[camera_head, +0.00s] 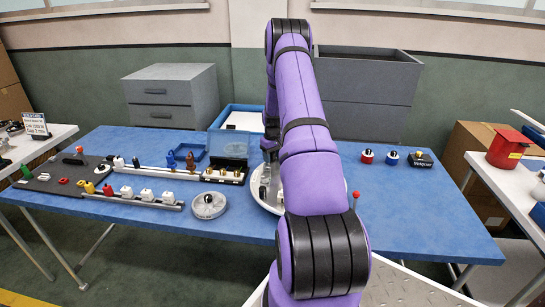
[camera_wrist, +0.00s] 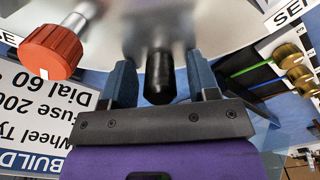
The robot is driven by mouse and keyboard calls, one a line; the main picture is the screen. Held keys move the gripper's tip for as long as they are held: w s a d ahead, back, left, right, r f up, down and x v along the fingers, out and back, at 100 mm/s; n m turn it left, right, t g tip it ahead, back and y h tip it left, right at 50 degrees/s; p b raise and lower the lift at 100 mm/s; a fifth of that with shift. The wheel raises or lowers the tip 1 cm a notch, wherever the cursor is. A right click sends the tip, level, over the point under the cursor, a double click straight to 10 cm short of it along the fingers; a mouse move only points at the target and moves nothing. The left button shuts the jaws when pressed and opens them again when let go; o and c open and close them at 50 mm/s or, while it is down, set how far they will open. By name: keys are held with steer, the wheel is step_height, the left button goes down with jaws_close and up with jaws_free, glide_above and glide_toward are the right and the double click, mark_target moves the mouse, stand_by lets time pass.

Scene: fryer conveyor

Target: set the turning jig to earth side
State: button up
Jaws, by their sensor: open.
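The turning jig appears to be the round pale plate (camera_head: 262,199) on the blue table, mostly hidden behind my arm. A red-tipped lever (camera_head: 355,196) stands at its right. In the wrist view a red knob (camera_wrist: 53,47) on a metal shaft shows at upper left. A dark, upright-looking handle (camera_wrist: 160,78) on a pale metal body lies between the two blue-grey fingers of my gripper (camera_wrist: 161,88). The fingers are apart, one on each side of the handle; I cannot tell whether either touches it. Which side the jig is set to cannot be read.
A printed card (camera_wrist: 40,110) shows in the wrist view. The table's right front is clear.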

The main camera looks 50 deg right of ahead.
steer(key=shift+c, duration=0.2)
jaws_close()
steer(key=shift+d, duration=0.15)
steer(key=shift+s+d+m, duration=0.25)
steer(key=shift+d+m, duration=0.15)
steer(key=shift+d, duration=0.1)
steer(key=s+d+m, duration=0.3)
steer(key=d, duration=0.1)
steer(key=s+d+m, duration=0.4)
steer(key=shift+d, duration=0.1)
steer(key=s+m, duration=0.2)
steer(key=s, duration=0.1)
steer(key=s+d+m, duration=0.1)
steer(key=s+m, duration=0.2)
steer(key=s, duration=0.1)
steer(key=s+d+m, duration=0.1)
steer(key=s+m, duration=0.2)
steer(key=shift+s+d, duration=0.1)
steer(key=shift+s, duration=0.3)
steer(key=shift+s+a+m, duration=0.2)
steer(key=shift+s+m, duration=0.3)
steer(key=shift+s, duration=0.25)
steer(key=shift+s+a+m, duration=0.15)
steer(key=shift+s+m, duration=0.35)
steer(key=shift+s, duration=0.2)
